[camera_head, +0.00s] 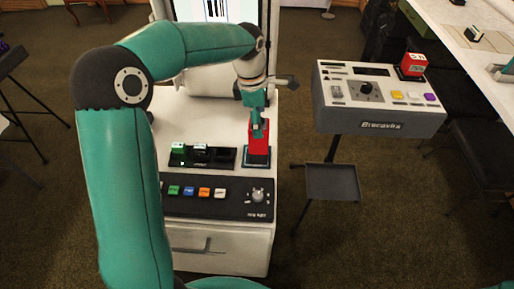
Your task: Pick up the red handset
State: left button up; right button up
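The red handset (259,152) stands upright on a dark square base on the white cabinet, right of a black tray. My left gripper (259,128) reaches down from above, and its fingers overlap the upper part of the handset. Red shows on both sides of the fingers. The view is too small to tell whether they are closed on it or only around or in front of it. The handset appears to be still on its base. My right gripper is not in view.
The black tray (227,158) holds a green block (178,149) and a dark block. A panel (178,208) with several coloured buttons and a knob (258,195) lies in front. A grey console (375,118) with a red block (412,66) stands right, past a floor gap.

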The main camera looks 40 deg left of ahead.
aim_at(259, 142)
pick_arm(q)
jog(key=shift+w+d+f, duration=0.1)
jog(key=shift+w+f, duration=0.05)
jog(key=shift+f, duration=2.2)
grip_shut()
